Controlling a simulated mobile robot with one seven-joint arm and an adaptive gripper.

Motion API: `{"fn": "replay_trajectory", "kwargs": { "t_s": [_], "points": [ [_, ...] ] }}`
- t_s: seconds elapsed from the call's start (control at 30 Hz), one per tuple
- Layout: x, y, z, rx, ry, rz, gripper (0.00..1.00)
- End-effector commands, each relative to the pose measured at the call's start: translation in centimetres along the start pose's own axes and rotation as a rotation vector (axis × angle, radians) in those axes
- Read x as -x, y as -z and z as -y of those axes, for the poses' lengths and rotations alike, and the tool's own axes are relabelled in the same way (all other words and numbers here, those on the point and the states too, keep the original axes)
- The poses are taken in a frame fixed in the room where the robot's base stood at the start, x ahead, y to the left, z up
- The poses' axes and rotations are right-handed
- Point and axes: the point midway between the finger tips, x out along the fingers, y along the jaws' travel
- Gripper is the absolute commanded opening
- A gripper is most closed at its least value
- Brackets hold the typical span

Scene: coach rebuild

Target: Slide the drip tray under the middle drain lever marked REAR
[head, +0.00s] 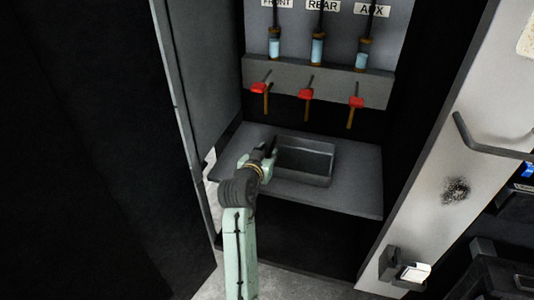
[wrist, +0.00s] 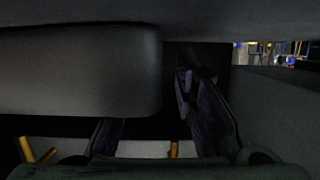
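The dark grey drip tray (head: 318,180) sits on the shelf, below the middle lever in the head view, apparently empty. The REAR label (head: 322,6) is above a middle bottle, red lever (head: 306,93) and brass spout. My gripper (head: 264,153) is at the tray's left side, low over the shelf. In the wrist view the tray's rounded wall (wrist: 90,70) fills the left. My gripper's dark fingers (wrist: 160,125) stand apart there, with the left fingertip hidden by the tray wall. I cannot tell whether they touch the wall.
The FRONT lever (head: 261,88) is left of the middle one and the AUX lever (head: 356,102) right. The shelf (head: 358,185) has bare room right of the tray. An open cabinet door (head: 200,70) borders the left; a pale panel with a handle (head: 490,150) stands right.

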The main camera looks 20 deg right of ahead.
Motion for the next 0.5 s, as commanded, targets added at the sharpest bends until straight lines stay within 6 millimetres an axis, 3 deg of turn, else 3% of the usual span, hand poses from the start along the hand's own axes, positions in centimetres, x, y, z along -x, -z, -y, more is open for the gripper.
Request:
{"fn": "replay_trajectory", "kwargs": {
  "t_s": [0.33,0.5],
  "points": [
    [0.2,0.0,0.0,0.000,0.000,-0.001,0.28],
    [2.4,0.0,0.1,0.002,0.002,-0.001,0.28]
  ]
}}
